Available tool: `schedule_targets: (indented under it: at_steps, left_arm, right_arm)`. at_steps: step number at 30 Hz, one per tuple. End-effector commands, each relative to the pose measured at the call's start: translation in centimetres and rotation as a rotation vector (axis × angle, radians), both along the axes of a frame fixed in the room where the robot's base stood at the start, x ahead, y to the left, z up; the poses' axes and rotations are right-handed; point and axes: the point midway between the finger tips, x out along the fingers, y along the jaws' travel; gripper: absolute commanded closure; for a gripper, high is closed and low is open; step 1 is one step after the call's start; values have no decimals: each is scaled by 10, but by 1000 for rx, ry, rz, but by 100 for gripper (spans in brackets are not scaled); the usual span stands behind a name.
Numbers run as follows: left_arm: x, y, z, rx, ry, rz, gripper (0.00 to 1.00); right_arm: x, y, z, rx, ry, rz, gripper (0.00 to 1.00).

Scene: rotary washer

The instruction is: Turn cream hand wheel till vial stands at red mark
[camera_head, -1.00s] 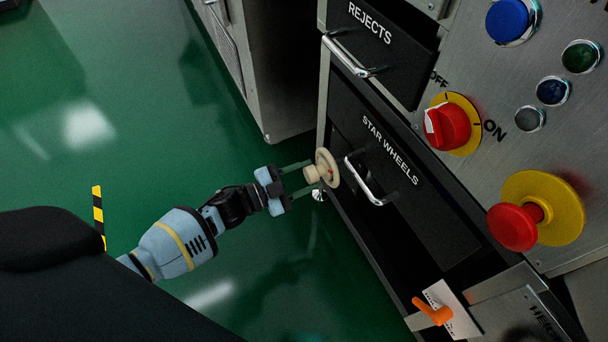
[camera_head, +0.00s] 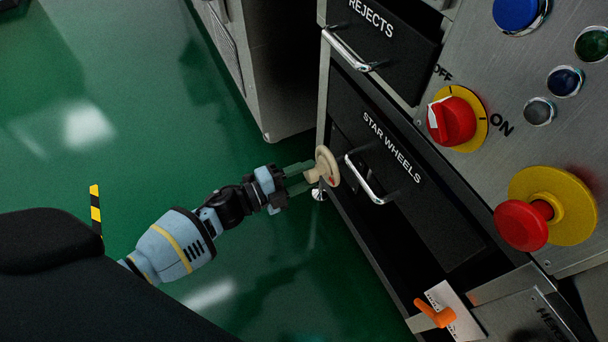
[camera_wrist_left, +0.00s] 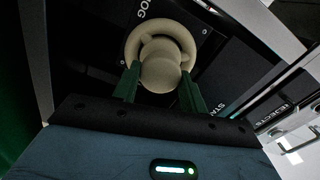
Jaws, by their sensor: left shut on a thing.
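The cream hand wheel (camera_head: 328,166) stands at the left edge of the machine front, beside the star wheels drawer, with a small red spot on its rim. My left gripper (camera_head: 308,178) is shut on the wheel's hub. In the left wrist view its two green fingers sit either side of the round cream hub (camera_wrist_left: 160,68), with the wheel ring (camera_wrist_left: 160,32) behind it. The vial and the machine's red mark cannot be made out in these views. My right gripper is not in view.
The star wheels drawer handle (camera_head: 368,180) sticks out close to the right of the wheel. Above is the rejects drawer (camera_head: 385,48). A red rotary switch (camera_head: 451,121), a red mushroom button (camera_head: 521,225) and an orange lever (camera_head: 435,314) lie further right. Green floor (camera_head: 120,120) is open at left.

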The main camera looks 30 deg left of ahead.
Motion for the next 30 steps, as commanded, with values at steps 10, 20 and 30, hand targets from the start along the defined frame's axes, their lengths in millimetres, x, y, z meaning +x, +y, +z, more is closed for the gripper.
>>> schedule_targets:
  at_steps: [10,20,30]
  left_arm:
    - [-1,1,-1,40,-28,1,80]
    - [0,1,-1,40,-28,1,55]
    - [0,0,0,39,-29,1,36]
  right_arm:
    - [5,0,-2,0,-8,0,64]
    - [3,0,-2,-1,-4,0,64]
    - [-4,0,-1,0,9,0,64]
